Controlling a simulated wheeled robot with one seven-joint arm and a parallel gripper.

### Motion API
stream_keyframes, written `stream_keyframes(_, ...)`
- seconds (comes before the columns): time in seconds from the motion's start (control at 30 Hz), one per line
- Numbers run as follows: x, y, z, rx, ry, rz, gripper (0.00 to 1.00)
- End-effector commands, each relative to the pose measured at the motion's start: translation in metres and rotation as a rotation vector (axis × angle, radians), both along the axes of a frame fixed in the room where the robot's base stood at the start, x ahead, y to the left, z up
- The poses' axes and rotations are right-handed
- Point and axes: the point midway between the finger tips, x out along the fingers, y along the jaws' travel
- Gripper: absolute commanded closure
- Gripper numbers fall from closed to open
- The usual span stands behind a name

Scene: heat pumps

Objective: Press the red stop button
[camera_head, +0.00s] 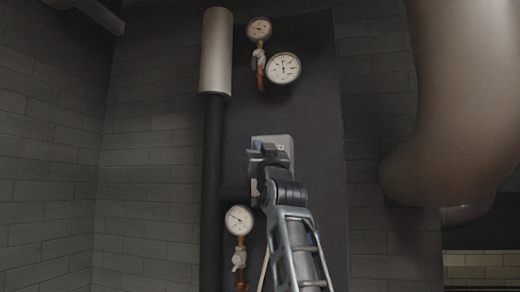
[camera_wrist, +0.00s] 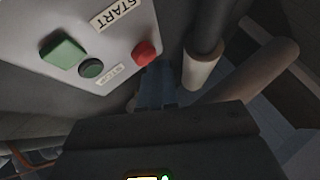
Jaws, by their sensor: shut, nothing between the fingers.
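The red stop button (camera_wrist: 145,52) sits at the edge of a light grey control box (camera_wrist: 60,20) in the wrist view. A green square button (camera_wrist: 62,50), a small dark round button (camera_wrist: 91,68) and START and STOP labels are on the same face. My gripper (camera_wrist: 156,82) is shut and empty, with its tips close to the red button; I cannot tell whether they touch it. In the head view, my gripper (camera_head: 268,152) is in front of the control box (camera_head: 284,141) and covers most of it, hiding the buttons.
A dark vertical pipe with a pale sleeve (camera_head: 215,50) runs left of the box. Gauges (camera_head: 283,68) with valves are above it, and another gauge (camera_head: 239,221) is below left. A thick curved pipe (camera_head: 455,100) fills the right side. Grey brick walls surround these.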

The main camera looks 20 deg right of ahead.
Motion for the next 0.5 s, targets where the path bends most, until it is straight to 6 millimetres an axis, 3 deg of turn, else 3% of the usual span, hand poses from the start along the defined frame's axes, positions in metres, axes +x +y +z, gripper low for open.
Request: stream_keyframes(0.5,-0.0081,0.006,-0.0004,0.0,0.0,0.0,1.0)
